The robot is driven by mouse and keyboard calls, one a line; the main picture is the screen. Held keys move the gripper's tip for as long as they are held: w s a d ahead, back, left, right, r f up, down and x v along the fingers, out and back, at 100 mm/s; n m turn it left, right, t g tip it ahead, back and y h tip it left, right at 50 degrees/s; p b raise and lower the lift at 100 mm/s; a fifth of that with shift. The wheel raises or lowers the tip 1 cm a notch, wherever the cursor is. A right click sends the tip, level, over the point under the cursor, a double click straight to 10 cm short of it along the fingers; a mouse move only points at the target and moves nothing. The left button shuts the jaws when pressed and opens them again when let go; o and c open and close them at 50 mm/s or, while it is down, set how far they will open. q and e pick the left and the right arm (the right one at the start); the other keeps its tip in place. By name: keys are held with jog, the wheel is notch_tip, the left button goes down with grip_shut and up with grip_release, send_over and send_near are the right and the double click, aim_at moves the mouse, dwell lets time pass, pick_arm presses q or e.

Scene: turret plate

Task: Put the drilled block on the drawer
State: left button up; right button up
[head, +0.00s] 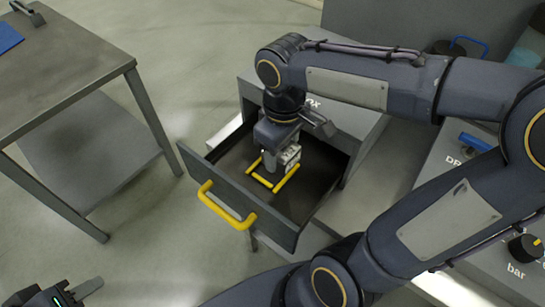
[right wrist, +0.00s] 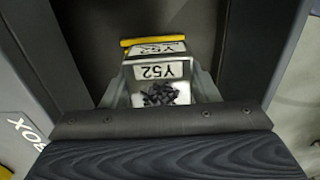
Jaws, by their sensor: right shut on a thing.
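The drilled block (right wrist: 158,72) is a pale metal block with a "Y52" label and a cluster of dark marks or holes on its face. My right gripper (right wrist: 157,86) is shut on it, one finger on each side. In the head view the block (head: 290,155) is partly hidden by the right gripper (head: 281,160), which points down inside the open drawer (head: 222,188). The block is over or within a yellow outline (head: 262,181) on the drawer floor. I cannot tell whether it touches the floor. My left gripper (head: 70,293) is at the bottom left, partly cut off.
The drawer has a yellow handle (head: 222,210) and projects from a grey cabinet (head: 345,125). Its side walls stand close around the right gripper. A grey table (head: 60,75) with a lower shelf is at the left. A panel with a blue handle (head: 474,141) is at the right.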

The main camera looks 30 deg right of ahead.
jog(key=w+f, duration=0.3)
jog(key=shift+f, duration=0.35)
jog(key=f, duration=0.3)
jog(key=shift+w+f, duration=0.25)
jog(key=shift+f, duration=0.05)
